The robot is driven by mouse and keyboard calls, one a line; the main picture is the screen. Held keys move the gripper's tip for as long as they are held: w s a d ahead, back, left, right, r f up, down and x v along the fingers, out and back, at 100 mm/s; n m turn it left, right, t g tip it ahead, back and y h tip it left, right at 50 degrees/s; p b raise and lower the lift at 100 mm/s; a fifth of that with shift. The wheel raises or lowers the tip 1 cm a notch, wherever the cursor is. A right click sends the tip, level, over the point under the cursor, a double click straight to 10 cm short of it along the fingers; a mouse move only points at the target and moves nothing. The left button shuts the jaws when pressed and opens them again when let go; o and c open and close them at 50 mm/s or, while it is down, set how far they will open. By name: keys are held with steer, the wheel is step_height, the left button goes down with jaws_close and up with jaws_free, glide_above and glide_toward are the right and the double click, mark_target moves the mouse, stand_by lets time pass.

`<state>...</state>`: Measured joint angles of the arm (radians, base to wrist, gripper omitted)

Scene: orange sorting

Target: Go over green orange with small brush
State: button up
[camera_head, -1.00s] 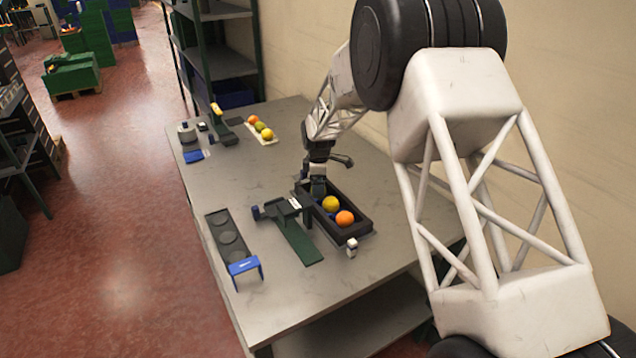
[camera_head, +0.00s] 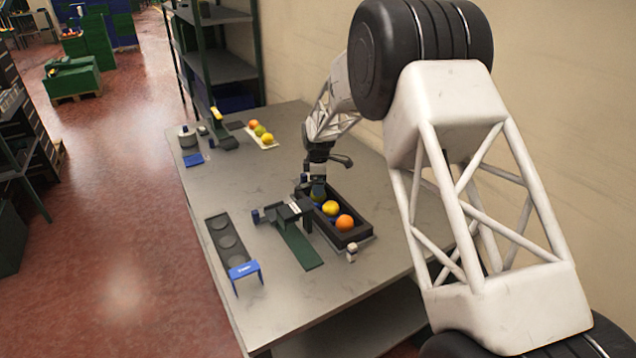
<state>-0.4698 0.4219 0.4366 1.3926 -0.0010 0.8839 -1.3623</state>
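My gripper (camera_head: 318,188) points down at the far end of a dark crate (camera_head: 362,236) on the table. It is small here, and I cannot tell whether its fingers are open or shut. A greenish patch shows at its tip; I cannot tell whether this is the green orange or a brush. A yellow fruit (camera_head: 330,208) and an orange fruit (camera_head: 344,222) lie in the crate, nearer the camera than the gripper. No brush is clearly recognisable.
A green strip with a dark device (camera_head: 298,245) stands left of the crate. Further left is a dark tray with round recesses (camera_head: 213,227) and a blue bracket (camera_head: 244,268). A small white item (camera_head: 352,250) stands by the crate's near end.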

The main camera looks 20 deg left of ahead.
steer(key=shift+s, duration=0.1)
steer(key=shift+s+d, duration=0.2)
steer(key=shift+s, duration=0.45)
steer(key=shift+s+d, duration=0.15)
steer(key=shift+s, duration=0.45)
steer(key=shift+w, duration=0.15)
steer(key=shift+w+a, duration=0.2)
steer(key=shift+w, duration=0.4)
steer(key=shift+w+a, duration=0.15)
steer(key=shift+w, duration=0.45)
steer(key=shift+s, duration=0.1)
steer(key=shift+s+d, duration=0.2)
steer(key=shift+s, duration=0.45)
steer(key=shift+s+d, duration=0.15)
steer(key=shift+s, duration=0.45)
steer(key=shift+w, duration=0.15)
steer(key=shift+w+a, duration=0.15)
steer(key=shift+w, duration=0.35)
